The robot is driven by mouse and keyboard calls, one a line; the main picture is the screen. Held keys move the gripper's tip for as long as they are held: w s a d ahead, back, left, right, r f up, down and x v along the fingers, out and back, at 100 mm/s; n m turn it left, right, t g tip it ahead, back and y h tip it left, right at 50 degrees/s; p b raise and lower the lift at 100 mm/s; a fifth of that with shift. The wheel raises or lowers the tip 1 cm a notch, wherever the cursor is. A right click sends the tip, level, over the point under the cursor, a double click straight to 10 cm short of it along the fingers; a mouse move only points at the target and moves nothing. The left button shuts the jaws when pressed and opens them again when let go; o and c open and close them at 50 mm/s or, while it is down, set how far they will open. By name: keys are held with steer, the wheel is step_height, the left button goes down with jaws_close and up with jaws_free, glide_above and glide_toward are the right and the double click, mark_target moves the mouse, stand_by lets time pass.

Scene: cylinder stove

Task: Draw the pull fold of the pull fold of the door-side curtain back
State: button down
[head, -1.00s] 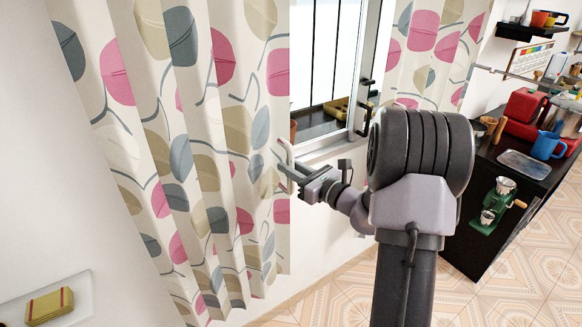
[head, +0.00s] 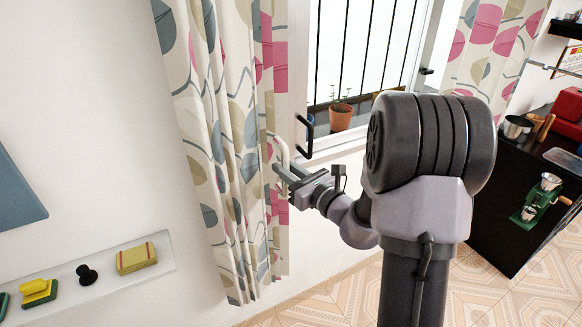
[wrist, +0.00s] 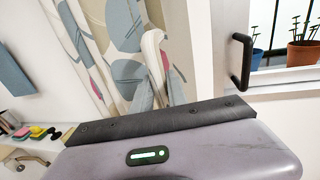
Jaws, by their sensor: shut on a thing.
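The leaf-patterned curtain (head: 228,150) hangs left of the window in the head view, bunched into narrow folds. Its pull fold, a cream loop-like strip (head: 283,155), stands at its right edge. My gripper (head: 284,178) is shut on this pull fold. In the wrist view the curtain (wrist: 125,45) hangs ahead and the pale pull fold (wrist: 154,60) rises in front of it. A second curtain (head: 490,50) of the same pattern hangs on the window's right side.
The window has a black handle (head: 304,135) close right of my gripper, and a potted plant (head: 341,115) stands behind it. A white ledge (head: 100,279) with sponges is at the lower left. A black counter (head: 510,190) stands at the right.

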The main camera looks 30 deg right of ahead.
steer(key=c, duration=1.3)
jaws_free()
steer(key=shift+s+d, duration=0.1)
steer(key=shift+s, duration=0.05)
steer(key=p+v, duration=0.1)
steer(key=v, duration=1.6)
steer(key=shift+p, duration=0.4)
